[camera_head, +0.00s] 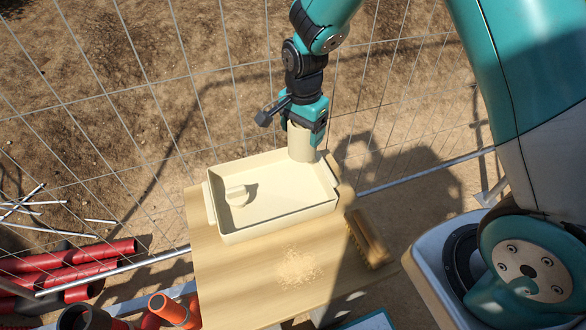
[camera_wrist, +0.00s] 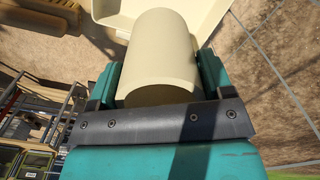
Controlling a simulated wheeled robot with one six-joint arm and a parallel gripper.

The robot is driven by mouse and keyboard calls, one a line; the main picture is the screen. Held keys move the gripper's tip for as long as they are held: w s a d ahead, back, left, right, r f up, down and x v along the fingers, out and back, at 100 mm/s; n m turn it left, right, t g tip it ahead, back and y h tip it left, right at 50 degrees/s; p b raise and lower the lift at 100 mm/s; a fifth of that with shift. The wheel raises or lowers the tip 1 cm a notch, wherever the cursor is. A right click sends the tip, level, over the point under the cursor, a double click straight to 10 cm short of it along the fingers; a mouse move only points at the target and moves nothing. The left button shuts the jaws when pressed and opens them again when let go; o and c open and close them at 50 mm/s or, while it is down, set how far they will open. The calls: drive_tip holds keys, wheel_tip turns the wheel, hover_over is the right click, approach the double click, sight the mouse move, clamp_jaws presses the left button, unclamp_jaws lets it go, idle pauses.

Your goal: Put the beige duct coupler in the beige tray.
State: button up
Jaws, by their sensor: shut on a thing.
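The beige duct coupler (camera_head: 302,144) is a smooth cylinder. My gripper (camera_head: 305,122) is shut on it and holds it roughly upright at the back right rim of the beige tray. The coupler fills the middle of the wrist view (camera_wrist: 163,55), between the two teal fingers. The beige tray (camera_head: 275,222) is shallow and sits on a wooden board; part of it shows behind the coupler in the wrist view (camera_wrist: 207,14). A small beige piece (camera_head: 237,195) lies in the tray's left part. I cannot tell if the coupler touches the rim.
The wooden board (camera_head: 225,275) carries a pile of sawdust (camera_head: 299,266) and a brush (camera_head: 368,240) to the right of the tray. A wire fence (camera_head: 150,120) stands behind. Red pipes (camera_head: 90,255) lie at the lower left. Most of the tray floor is clear.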

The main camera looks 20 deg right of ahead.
wheel_tip(320, 180, down, 14)
drive_tip(key=shift+d+r+p, duration=0.1)
drive_tip(key=shift+r+p, duration=0.1)
drive_tip(key=shift+p, duration=0.5)
drive_tip(key=shift+f, duration=0.1)
drive_tip(key=shift+f, duration=0.15)
drive_tip(key=o, duration=1.7)
drive_tip(key=shift+r, duration=0.2)
